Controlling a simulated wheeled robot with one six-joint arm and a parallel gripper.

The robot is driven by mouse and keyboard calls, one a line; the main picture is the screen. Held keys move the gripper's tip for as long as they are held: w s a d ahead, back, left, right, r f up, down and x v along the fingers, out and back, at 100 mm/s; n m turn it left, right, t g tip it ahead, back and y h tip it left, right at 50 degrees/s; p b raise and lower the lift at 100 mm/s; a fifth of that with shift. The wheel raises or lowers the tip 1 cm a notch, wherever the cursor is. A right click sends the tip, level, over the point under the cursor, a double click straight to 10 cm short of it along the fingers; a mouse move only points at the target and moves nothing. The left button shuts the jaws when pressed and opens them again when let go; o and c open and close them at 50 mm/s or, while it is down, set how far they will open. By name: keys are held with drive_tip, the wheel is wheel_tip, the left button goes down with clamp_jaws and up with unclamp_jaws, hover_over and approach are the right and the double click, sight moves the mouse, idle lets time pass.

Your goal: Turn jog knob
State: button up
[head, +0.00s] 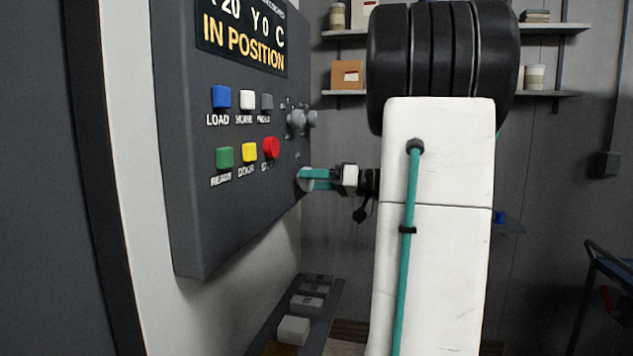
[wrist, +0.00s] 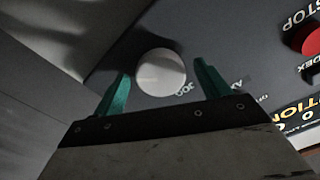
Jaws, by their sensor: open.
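The jog knob (head: 306,180) is a pale grey round knob low on the right side of the dark control panel (head: 190,215). In the wrist view the knob (wrist: 161,72) shows as a light disc, with part of a "JOG" label beside it. My gripper (head: 308,179) has teal fingers and reaches to the knob from the right. In the wrist view my gripper (wrist: 163,88) is open, with one finger on each side of the knob. A gap shows between each finger and the knob there. I cannot tell whether the fingertips reach past its face.
A red button (head: 271,148), a yellow button (head: 249,152) and a green button (head: 224,158) sit up and left of the knob. A grey selector (head: 299,121) sits above it. The display (head: 241,37) reads "IN POSITION". Small blocks lie on a ledge (head: 262,335) below.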

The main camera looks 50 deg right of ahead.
drive_tip(key=c, duration=1)
drive_tip(key=shift+o, duration=0.2)
drive_tip(key=m, duration=2.5)
drive_tip(key=shift+m, duration=0.4)
